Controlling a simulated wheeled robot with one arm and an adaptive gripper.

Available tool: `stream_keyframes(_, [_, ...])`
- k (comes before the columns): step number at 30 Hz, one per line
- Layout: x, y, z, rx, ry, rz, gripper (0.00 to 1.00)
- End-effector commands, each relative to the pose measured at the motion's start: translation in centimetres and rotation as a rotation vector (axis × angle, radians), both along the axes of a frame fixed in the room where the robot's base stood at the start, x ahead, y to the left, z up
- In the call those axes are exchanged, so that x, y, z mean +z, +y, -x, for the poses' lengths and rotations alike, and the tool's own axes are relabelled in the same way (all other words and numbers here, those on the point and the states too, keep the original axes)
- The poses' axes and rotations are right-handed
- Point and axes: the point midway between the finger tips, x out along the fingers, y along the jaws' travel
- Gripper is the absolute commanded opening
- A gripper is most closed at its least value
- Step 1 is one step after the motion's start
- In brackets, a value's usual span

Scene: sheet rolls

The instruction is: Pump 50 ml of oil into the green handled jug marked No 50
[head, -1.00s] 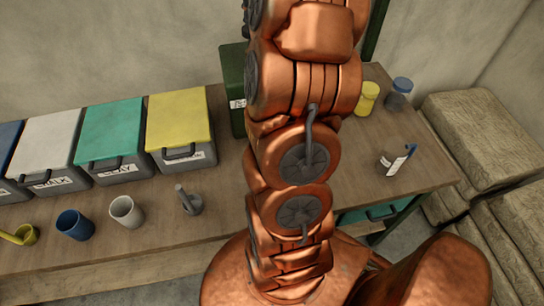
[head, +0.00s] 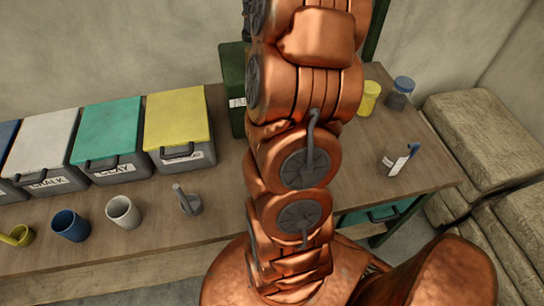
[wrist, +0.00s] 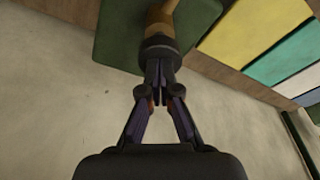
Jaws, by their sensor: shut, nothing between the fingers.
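My gripper (wrist: 160,82) is shut and empty in the wrist view. Its fingertips are at a dark round pump head (wrist: 159,46) with a brass-coloured part (wrist: 160,14) beyond it, over a dark green can (wrist: 118,32). I cannot tell whether they touch. In the head view the green can (head: 232,88), with a white label, stands partly behind my arm, and my gripper is hidden. A clear jug (head: 394,163) with a blue handle and a white label stands right of my arm. Its number is too small to read. No green-handled jug is visible.
Several lidded bins line the back left, including a yellow-lidded one (head: 177,118) and a teal-lidded one (head: 107,130). A blue cup (head: 71,226), a white cup (head: 123,213) and a grey pestle-like tool (head: 187,201) stand in front. Yellow (head: 369,97) and blue-lidded (head: 400,95) jars stand back right.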

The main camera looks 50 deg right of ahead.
Motion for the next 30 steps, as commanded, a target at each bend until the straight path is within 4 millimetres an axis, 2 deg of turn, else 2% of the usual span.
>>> stream_keyframes(17, [-1.9,0.0,0.0,0.000,0.003,-0.001,0.00])
stream_keyframes(30, [-1.1,0.0,0.0,0.000,0.004,-0.003,0.00])
